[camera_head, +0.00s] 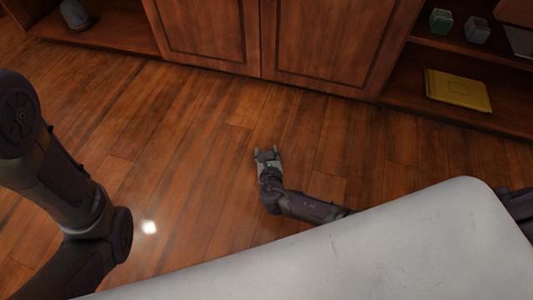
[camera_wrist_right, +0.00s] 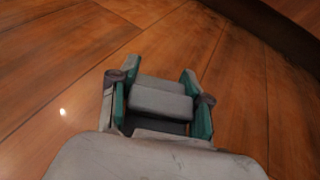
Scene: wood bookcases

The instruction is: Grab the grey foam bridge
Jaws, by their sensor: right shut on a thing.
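The grey foam bridge (camera_wrist_right: 160,103) shows in the right wrist view as a pale grey block between the two green-padded fingers. My right gripper (camera_wrist_right: 160,93) is shut on it, with a finger on each side. In the head view my right gripper (camera_head: 267,153) is near the middle, over the wood floor. The bridge is too small there to tell apart from the fingers. My left arm comes in at the left of the head view, but its gripper is out of view.
Closed wooden cabinet doors (camera_head: 262,35) stand ahead. The right shelf holds a yellow flat item (camera_head: 458,91), a green block (camera_head: 440,22) and a grey block (camera_head: 477,31). A grey-blue container (camera_head: 75,15) stands on the left shelf. The wood floor (camera_head: 200,120) between is clear.

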